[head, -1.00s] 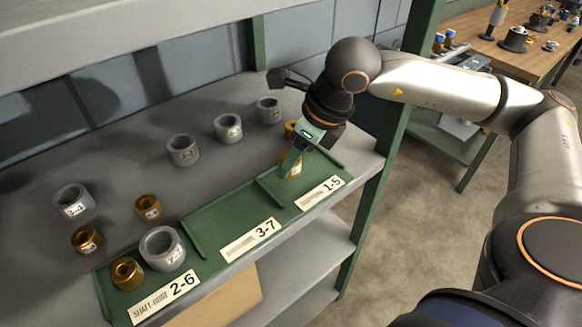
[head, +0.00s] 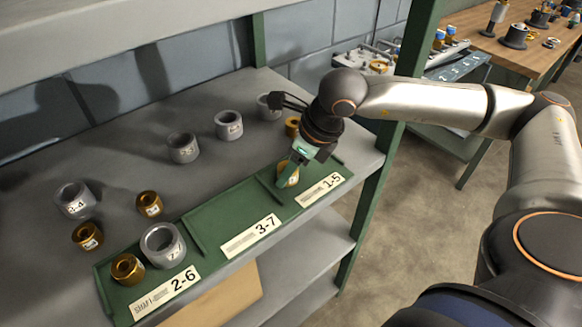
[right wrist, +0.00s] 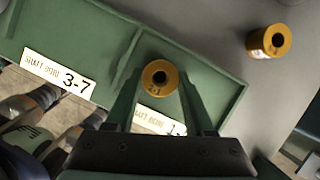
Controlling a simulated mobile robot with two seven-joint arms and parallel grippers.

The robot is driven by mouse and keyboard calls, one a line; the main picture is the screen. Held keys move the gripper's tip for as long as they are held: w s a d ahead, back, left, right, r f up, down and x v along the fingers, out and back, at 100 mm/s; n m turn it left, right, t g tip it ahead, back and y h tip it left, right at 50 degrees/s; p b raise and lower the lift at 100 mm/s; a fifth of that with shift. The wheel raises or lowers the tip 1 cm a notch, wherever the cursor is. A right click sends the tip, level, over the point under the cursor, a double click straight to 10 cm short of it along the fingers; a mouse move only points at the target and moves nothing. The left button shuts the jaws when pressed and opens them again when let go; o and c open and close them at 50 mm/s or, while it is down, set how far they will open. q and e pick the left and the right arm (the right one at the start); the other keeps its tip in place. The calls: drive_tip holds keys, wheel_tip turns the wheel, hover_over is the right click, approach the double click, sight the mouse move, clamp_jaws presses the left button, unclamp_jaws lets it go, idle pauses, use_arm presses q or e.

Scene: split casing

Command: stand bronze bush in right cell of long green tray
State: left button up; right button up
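The bronze bush (head: 287,173) is upright in the right cell, labelled 1-5, of the long green tray (head: 222,222). I cannot tell whether the bush's bottom touches the cell floor. My left gripper is not in view.
Another bronze bush (head: 292,126) stands on the shelf behind the right cell. The middle cell, labelled 3-7, is empty. The left cell holds a bronze bush (head: 127,269) and a grey ring (head: 163,246). Several grey rings and bronze bushes stand behind the tray. A green post (head: 372,190) is at right.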

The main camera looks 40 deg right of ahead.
drive_tip(key=o, duration=0.4)
drive_tip(key=shift+r, duration=0.1)
drive_tip(key=shift+r+p, duration=0.25)
drive_tip(key=shift+p, duration=0.15)
drive_tip(key=v, duration=1.1)
drive_tip(key=shift+s+d+r, duration=0.1)
drive_tip(key=shift+s+r, duration=0.15)
drive_tip(key=shift+r, duration=0.05)
